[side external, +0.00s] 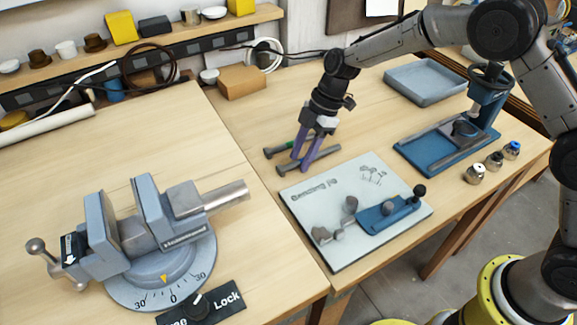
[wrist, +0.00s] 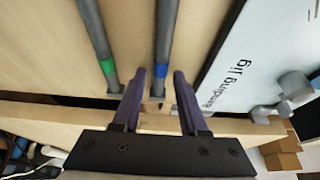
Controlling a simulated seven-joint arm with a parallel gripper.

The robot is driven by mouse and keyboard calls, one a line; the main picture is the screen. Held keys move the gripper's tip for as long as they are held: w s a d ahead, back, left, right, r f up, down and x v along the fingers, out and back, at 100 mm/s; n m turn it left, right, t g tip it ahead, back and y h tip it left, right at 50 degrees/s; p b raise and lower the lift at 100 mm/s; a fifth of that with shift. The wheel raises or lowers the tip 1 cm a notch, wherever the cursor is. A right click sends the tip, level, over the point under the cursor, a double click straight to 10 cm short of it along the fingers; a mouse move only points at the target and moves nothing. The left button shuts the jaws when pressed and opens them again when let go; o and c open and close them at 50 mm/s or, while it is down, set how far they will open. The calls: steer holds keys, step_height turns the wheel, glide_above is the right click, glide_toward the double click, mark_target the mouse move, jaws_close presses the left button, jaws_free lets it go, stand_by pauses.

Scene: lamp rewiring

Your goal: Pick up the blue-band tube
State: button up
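The blue-band tube (wrist: 166,40) is a grey rod with a blue ring, lying on the wooden table. In the wrist view it runs between the two purple fingers of my gripper (wrist: 160,75), with a gap visible on the right side. In the side view the grey tube (side external: 325,155) lies under my gripper (side external: 302,166), whose fingers hide its band. My gripper is open and points down, low over the tube. Whether a finger touches the tube cannot be told. The green-band tube (wrist: 98,40) lies to the left, roughly parallel; it also shows in the side view (side external: 276,150).
The bending jig board (side external: 300,220) lies close to the tubes. A vise (side external: 150,235) stands at the left front. A blue fixture (side external: 420,155), a grey tray (side external: 425,85) and several small knobbed parts (side external: 475,173) are to the right. A cardboard box (side external: 242,82) is behind.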

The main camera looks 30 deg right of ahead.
jaws_close()
steer(key=shift+r, duration=0.1)
